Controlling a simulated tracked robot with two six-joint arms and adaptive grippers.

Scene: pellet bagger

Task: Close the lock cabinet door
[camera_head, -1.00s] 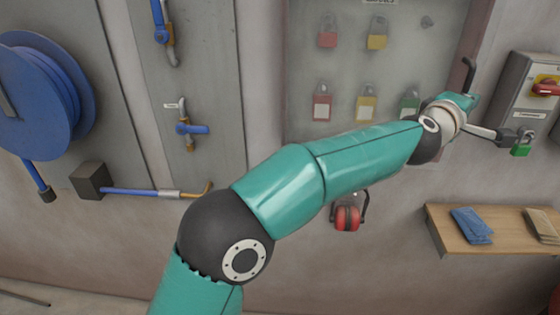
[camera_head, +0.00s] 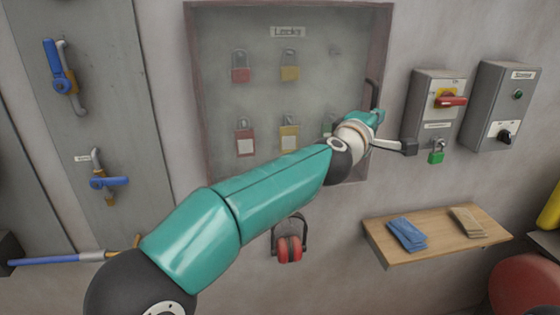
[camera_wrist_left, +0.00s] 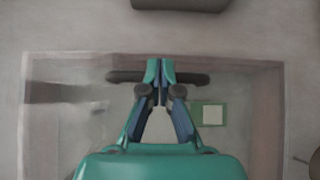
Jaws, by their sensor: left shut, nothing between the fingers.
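The lock cabinet (camera_head: 196,110) is a wall box with a reddish-brown frame and a clear front; several padlocks hang inside. Its door looks flush or nearly flush with the frame, but I cannot tell if it is fully closed. The dark bar handle (camera_head: 374,92) is on the door's right side. My left gripper (camera_head: 377,115) is at the handle's lower end in the head view. In the left wrist view, the shut, empty fingertips (camera_wrist_left: 160,72) are in front of the middle of the handle (camera_wrist_left: 190,79); contact is unclear. My right gripper is not in view.
Right of the cabinet are a grey switch box (camera_head: 424,95) with a green padlock (camera_head: 436,156) and a second control box (camera_head: 497,100). Below are a wooden shelf (camera_head: 440,250) with folded cloths and red ear muffs (camera_head: 289,248). Valves (camera_head: 108,181) are on the left.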

